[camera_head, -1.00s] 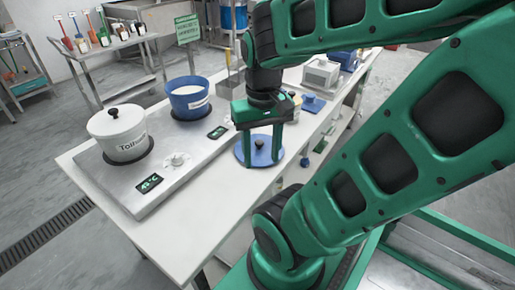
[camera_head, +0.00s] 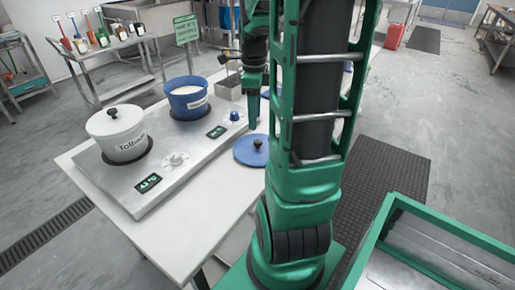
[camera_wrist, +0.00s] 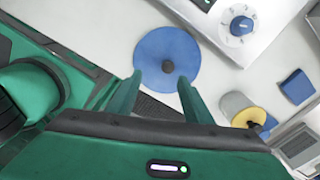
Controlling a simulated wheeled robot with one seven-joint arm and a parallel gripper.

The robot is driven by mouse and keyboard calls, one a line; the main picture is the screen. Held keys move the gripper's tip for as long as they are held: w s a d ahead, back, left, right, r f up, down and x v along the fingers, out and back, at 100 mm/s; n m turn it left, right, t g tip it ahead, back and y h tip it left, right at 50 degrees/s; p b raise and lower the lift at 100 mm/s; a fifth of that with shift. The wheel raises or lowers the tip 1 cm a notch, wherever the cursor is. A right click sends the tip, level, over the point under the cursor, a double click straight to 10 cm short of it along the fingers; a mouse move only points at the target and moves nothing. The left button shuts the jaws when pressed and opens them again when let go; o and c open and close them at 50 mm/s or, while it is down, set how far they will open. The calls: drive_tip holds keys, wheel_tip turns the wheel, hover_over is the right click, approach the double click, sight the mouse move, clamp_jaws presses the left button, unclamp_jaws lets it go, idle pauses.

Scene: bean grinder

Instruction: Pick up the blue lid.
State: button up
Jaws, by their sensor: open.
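The blue lid (camera_head: 246,152), a flat disc with a dark knob, lies on the white table in front of the stove. It also shows in the wrist view (camera_wrist: 160,50), with its knob just beyond my fingertips. My gripper (camera_wrist: 158,78) is open and empty, its two green fingers pointing toward the lid with a gap between them. In the head view my gripper (camera_head: 254,95) is up behind the lid, partly hidden by my arm. I cannot tell its exact height above the table. The blue pot (camera_head: 188,104) stands open on the rear burner with pale contents.
A white lidded pot (camera_head: 120,142) stands on the front burner of the steel stove (camera_head: 190,152). A yellow-topped cylinder (camera_wrist: 240,108) and a blue block (camera_wrist: 297,86) are to the right in the wrist view. The table (camera_head: 190,215) is bare in front.

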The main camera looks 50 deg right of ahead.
drive_tip(key=d+m, duration=0.1)
drive_tip(key=m, duration=0.1)
hover_over(258, 141)
drive_tip(key=f, duration=0.6)
drive_tip(key=shift+w+a, duration=0.2)
drive_tip(key=shift+a, duration=0.1)
drive_tip(key=shift+s+d+f, duration=0.1)
drive_tip(key=shift+d+f, duration=0.05)
drive_tip(key=shift+f, duration=1.2)
drive_tip(key=shift+s+d+f, duration=0.1)
drive_tip(key=shift+d+f, duration=0.05)
drive_tip(key=shift+f, duration=1.2)
drive_tip(key=c, duration=1.2)
